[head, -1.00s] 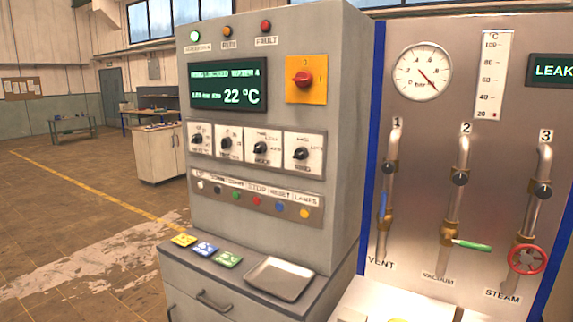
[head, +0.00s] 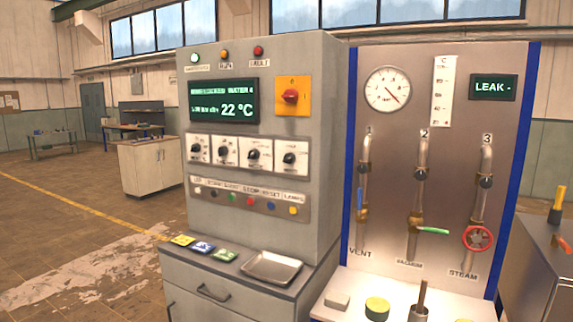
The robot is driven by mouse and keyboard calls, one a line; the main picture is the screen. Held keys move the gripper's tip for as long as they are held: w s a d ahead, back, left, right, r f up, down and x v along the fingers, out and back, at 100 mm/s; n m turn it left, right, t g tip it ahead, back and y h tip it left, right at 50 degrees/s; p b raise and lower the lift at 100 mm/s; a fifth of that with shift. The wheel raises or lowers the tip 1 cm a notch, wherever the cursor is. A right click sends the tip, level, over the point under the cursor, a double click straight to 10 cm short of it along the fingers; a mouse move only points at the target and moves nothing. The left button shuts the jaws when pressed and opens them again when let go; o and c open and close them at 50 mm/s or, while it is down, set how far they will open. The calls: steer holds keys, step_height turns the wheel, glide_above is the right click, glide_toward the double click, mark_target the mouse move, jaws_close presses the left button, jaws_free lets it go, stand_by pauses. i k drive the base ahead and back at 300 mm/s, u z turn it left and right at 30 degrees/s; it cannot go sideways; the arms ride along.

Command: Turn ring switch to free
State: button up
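The grey control cabinet (head: 330,130) stands in the middle of the head view. A row of white plates with black rotary knobs runs across its front. The rightmost knob (head: 289,158) seems to be the ring switch, but its label is too blurred to read surely. Its pointer direction and the positions marked around it are too small to tell. The other knobs, such as the third one (head: 253,155), sit to its left. My gripper is not in view, and nothing touches the knobs.
A red switch on an orange plate (head: 291,97) and a display (head: 224,101) sit above the knobs; coloured buttons run below. A metal tray (head: 272,267) lies on the cabinet ledge. The pipe panel (head: 455,160) stands right, with a bench in front. Open floor lies left.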

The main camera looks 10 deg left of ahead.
mark_target(289, 159)
steer(key=u, duration=2.7)
steer(key=i, duration=2.1)
